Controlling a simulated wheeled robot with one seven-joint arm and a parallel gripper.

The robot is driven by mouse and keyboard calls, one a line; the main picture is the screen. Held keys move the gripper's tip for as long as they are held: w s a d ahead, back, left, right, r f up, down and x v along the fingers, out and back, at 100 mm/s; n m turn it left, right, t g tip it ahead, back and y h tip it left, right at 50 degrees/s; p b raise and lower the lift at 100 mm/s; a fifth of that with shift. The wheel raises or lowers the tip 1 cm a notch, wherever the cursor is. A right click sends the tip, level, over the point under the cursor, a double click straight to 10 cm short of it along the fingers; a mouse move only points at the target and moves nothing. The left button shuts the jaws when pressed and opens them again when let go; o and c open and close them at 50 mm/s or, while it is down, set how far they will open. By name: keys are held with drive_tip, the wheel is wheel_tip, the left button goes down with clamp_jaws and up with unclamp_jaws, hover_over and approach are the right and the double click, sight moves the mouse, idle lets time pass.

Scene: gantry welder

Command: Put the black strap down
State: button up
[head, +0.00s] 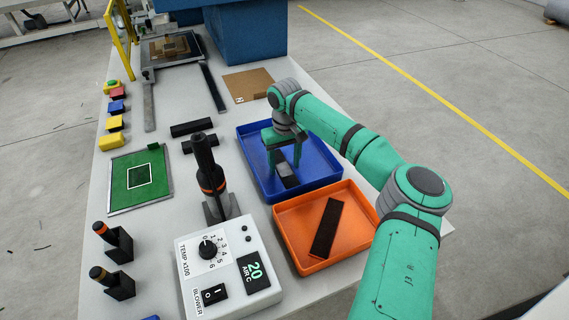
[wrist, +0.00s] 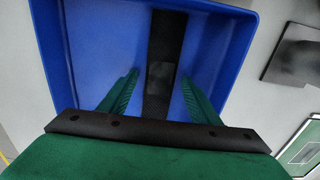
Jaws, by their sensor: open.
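A black strap (head: 287,176) is in the blue tray (head: 325,179), partly hidden by my gripper in the head view. In the wrist view the strap (wrist: 163,40) runs lengthwise between my two green fingers, with a gap on each side. My gripper (head: 285,158) is open and points down into the blue tray. The fingers also show in the wrist view (wrist: 160,82). A similar black strip (head: 326,228) lies slanted in the orange tray (head: 290,232).
A white control box (head: 225,262) with a dial and a black upright tool (head: 208,175) stand left of the trays. A brown sheet (head: 248,84) lies behind the blue tray.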

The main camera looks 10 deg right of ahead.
sight(284, 170)
wheel_tip(284, 170, up, 12)
idle(0.5)
idle(0.3)
